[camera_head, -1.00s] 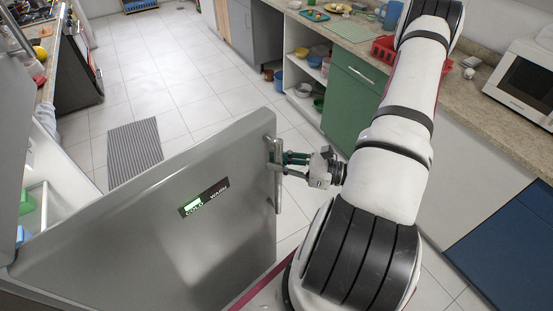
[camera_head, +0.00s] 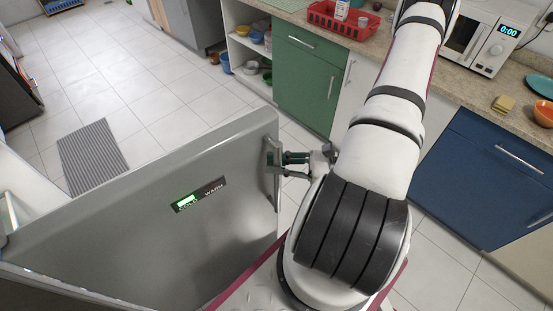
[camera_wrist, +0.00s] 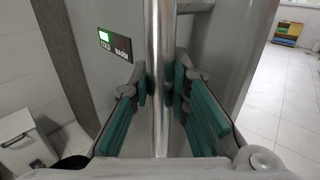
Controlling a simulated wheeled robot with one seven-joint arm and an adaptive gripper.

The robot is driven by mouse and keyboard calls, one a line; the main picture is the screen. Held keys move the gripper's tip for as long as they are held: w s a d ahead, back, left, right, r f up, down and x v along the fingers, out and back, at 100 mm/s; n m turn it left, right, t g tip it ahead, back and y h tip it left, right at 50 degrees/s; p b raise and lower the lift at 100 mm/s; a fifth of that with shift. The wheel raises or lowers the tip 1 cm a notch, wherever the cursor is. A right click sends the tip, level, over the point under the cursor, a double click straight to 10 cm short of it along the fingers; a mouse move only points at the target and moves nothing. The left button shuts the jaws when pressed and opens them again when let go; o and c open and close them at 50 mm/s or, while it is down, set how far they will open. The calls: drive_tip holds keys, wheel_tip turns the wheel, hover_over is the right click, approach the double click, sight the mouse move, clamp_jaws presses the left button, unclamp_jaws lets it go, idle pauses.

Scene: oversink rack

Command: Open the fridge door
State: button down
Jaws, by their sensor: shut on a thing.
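The grey fridge door (camera_head: 150,240) stands swung open at the left in the head view, with a small COLD/WARM display on it. Its vertical metal handle (camera_head: 273,172) is at the door's free edge. The handle also shows as a bar in the middle of the wrist view (camera_wrist: 159,70). My gripper (camera_head: 280,165) is shut around the handle. In the wrist view its green finger pads (camera_wrist: 162,100) lie on both sides of the bar. Part of the fridge interior shows at the far left of the head view.
Green (camera_head: 308,80) and blue (camera_head: 480,175) cabinets line the right side under a counter. A red rack (camera_head: 343,20) and a microwave (camera_head: 483,38) stand on the counter.

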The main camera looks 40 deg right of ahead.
drive_tip(key=shift+s, duration=0.2)
drive_tip(key=c, duration=1.5)
unclamp_jaws()
drive_tip(key=v, duration=1.2)
